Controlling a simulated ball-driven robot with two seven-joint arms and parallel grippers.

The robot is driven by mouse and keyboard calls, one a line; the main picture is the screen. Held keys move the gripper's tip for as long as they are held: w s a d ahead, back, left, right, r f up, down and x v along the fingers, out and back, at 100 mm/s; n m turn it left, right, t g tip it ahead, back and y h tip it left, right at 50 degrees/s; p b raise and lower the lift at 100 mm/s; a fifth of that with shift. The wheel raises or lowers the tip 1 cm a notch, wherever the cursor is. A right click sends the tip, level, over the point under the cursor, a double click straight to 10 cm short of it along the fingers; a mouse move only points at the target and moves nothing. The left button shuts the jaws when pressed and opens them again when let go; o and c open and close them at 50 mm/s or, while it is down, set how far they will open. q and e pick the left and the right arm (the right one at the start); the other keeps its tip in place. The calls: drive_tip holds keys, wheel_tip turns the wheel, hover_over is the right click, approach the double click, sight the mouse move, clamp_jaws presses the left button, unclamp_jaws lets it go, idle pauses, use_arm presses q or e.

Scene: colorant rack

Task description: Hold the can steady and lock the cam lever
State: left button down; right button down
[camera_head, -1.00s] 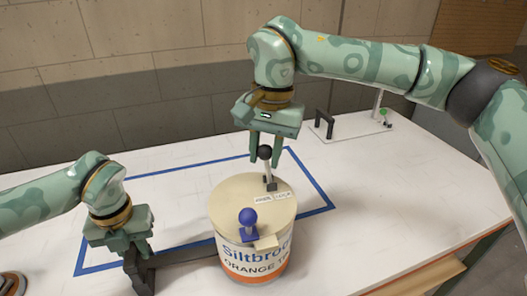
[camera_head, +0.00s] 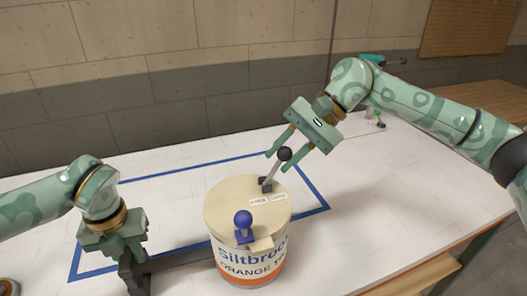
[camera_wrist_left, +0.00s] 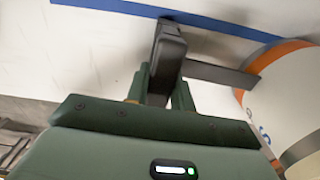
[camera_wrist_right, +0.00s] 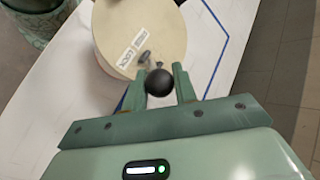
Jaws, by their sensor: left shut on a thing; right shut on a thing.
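The can (camera_head: 250,262), with an orange band and a cream lid (camera_head: 225,210), stands upright on the table. On its lid is a cam lever (camera_head: 272,172) with a black ball knob (camera_head: 284,153), leaning to the right. My right gripper (camera_head: 277,162) is shut on the knob; the right wrist view shows the knob (camera_wrist_right: 159,82) between its fingers. My left gripper (camera_head: 126,258) is shut on a dark upright handle (camera_wrist_left: 167,50) left of the can. A dark bar (camera_wrist_left: 218,74) runs from the handle toward the can.
A blue knob (camera_head: 243,220) stands at the lid's front edge. Two small white labels (camera_head: 267,199) lie beside the lever base. Blue tape (camera_head: 320,190) outlines an area around the can. The table to the right of the can is clear.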

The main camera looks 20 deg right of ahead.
use_arm(q)
drive_tip(key=shift+a+f, duration=0.1)
use_arm(e)
drive_tip(key=shift+d+f, duration=0.3)
drive_tip(key=c, duration=1.1)
unclamp_jaws()
drive_tip(key=shift+c, duration=0.2)
drive_tip(key=shift+r, duration=0.1)
drive_tip(key=shift+r, duration=0.1)
drive_tip(key=shift+d+r, duration=0.25)
use_arm(q)
drive_tip(key=c, duration=1.1)
unclamp_jaws()
use_arm(e)
drive_tip(key=v, duration=1.1)
drive_tip(key=shift+d+f, duration=0.2)
drive_tip(key=shift+d, duration=0.05)
